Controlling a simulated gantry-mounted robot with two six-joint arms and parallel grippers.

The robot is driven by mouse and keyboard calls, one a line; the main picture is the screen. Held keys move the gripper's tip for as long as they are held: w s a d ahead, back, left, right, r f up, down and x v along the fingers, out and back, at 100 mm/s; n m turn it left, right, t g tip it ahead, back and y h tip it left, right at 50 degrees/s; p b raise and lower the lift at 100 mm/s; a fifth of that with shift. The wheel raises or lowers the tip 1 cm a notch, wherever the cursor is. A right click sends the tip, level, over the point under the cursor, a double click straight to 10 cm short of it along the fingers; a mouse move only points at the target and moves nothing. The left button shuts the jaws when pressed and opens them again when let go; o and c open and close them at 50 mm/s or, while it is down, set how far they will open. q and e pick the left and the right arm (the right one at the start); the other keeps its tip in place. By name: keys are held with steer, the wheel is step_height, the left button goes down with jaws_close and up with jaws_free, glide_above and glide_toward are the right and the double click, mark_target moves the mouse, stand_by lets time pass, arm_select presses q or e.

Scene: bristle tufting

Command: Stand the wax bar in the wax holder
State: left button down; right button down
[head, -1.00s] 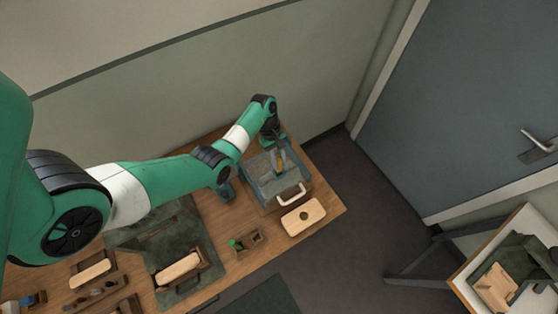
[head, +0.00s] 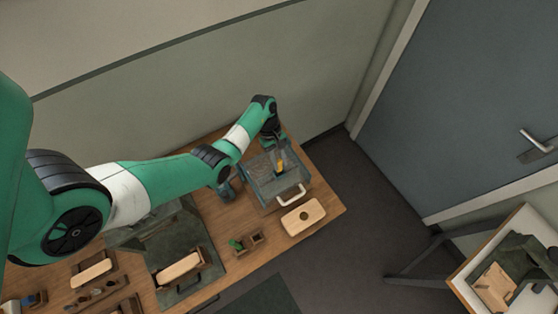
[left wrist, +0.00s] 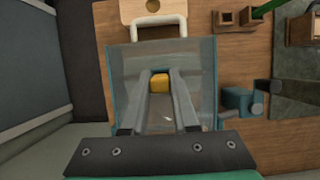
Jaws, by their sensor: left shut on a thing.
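The yellow wax bar (head: 281,165) is between the fingers of my left gripper (head: 279,164), over the grey tray. In the left wrist view the wax bar (left wrist: 159,80) shows at the tips of the two fingers, and the gripper (left wrist: 159,84) is shut on it. Whether the bar touches the tray floor cannot be told. A small wooden block with two square cells (head: 255,239), likely the wax holder, stands on the table nearer the front; it also shows in the left wrist view (left wrist: 228,18). My right gripper is not in view.
The grey tray (head: 262,197) has raised walls and a white handle (head: 291,196). A wooden board with a hole (head: 303,216) lies beyond the handle. A green object (head: 236,244) is at the cell block's left. Bare table (head: 225,230) lies between tray and dark mat.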

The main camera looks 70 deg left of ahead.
arm_select(q)
steer(key=shift+f, duration=0.2)
steer(key=shift+f+b, duration=2)
steer(key=shift+f, duration=0.2)
steer(key=shift+f, duration=0.25)
steer(key=c, duration=0.6)
jaws_free()
steer(key=shift+o, duration=0.3)
steer(key=o, duration=0.3)
steer(key=shift+o, duration=0.2)
